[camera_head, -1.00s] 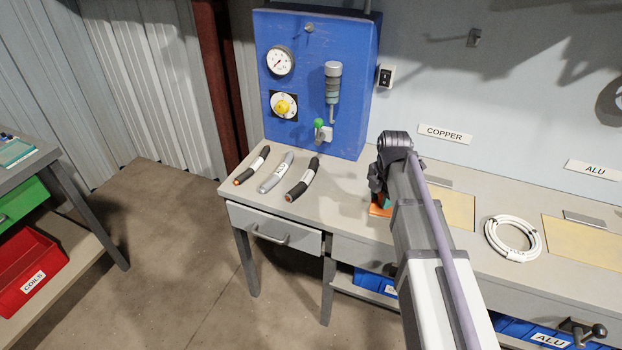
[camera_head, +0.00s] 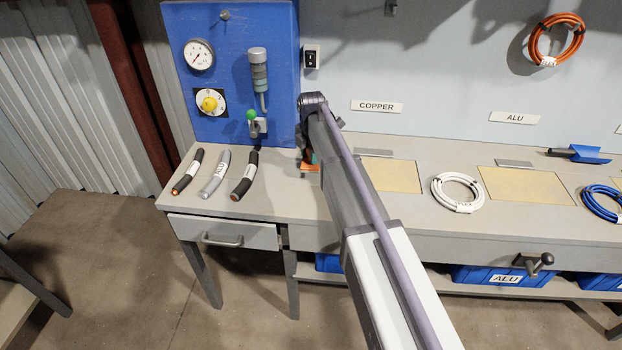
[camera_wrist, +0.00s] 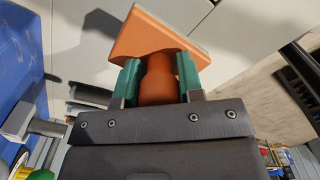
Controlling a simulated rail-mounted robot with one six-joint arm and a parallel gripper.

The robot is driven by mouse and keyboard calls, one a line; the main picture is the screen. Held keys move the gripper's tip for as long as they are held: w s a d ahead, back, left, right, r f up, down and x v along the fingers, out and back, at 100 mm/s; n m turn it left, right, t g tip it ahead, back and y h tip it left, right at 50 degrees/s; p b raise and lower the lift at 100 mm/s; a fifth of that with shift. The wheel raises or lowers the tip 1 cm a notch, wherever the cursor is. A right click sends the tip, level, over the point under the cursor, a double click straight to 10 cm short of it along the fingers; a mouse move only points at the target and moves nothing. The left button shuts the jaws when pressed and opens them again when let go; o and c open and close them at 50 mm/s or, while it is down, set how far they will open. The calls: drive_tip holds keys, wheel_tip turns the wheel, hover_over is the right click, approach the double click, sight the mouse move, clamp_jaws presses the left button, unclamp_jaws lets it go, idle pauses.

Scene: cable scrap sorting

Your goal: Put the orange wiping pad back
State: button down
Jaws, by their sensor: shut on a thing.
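The orange wiping pad (camera_wrist: 160,42) has a flat block with a pale edge and a round orange knob. In the wrist view my gripper (camera_wrist: 158,82) is shut on the knob, with a green-tipped finger on each side. In the head view only a small orange part of the pad (camera_head: 310,168) shows below my gripper (camera_head: 310,155), over the bench just right of the blue panel. My arm hides most of the pad and gripper there. I cannot tell whether the pad touches the bench.
The blue panel (camera_head: 230,75) stands at the back left of the bench (camera_head: 290,200). Several cable pieces lie before it, including a grey one (camera_head: 214,175). A white coil (camera_head: 458,192) and a blue coil (camera_head: 603,203) lie to the right. A blue scoop (camera_head: 580,154) lies farther back.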

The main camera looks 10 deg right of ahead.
wheel_tip(320, 180, down, 6)
drive_tip(key=b, duration=0.4)
drive_tip(key=shift+r, duration=0.2)
drive_tip(key=c, duration=1.9)
unclamp_jaws()
drive_tip(key=shift+r+p, duration=0.3)
drive_tip(key=shift+f, duration=0.25)
clamp_jaws()
drive_tip(key=o, duration=1.1)
unclamp_jaws()
drive_tip(key=shift+r, duration=0.1)
drive_tip(key=shift+o, duration=0.2)
wheel_tip(320, 180, up, 13)
drive_tip(key=p, duration=1.2)
drive_tip(key=shift+f, duration=0.3)
